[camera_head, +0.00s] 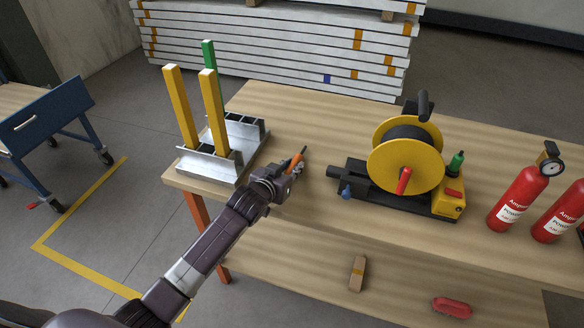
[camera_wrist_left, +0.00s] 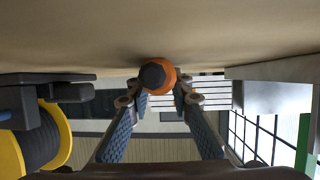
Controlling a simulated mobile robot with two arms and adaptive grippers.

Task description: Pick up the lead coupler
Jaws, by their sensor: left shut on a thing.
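The lead coupler appears as an orange piece with a dark end (camera_head: 294,163), at the left part of the wooden table. In the left wrist view its orange body with a dark faceted end (camera_wrist_left: 157,75) shows end-on between the fingertips. My left gripper (camera_head: 298,170) is shut on it, low over the tabletop; I cannot tell whether the coupler touches the table. In the left wrist view a finger (camera_wrist_left: 160,92) lies on each side of it. Part of the coupler is hidden by the gripper. My right gripper is not in view.
A metal frame (camera_head: 205,165) with yellow and green posts stands just left of the gripper. A yellow-flanged cable reel (camera_head: 405,153) on a black base stands to the right. Red fire extinguishers (camera_head: 519,197) stand farther right. A wooden block (camera_head: 357,273) and red item (camera_head: 452,307) lie in front.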

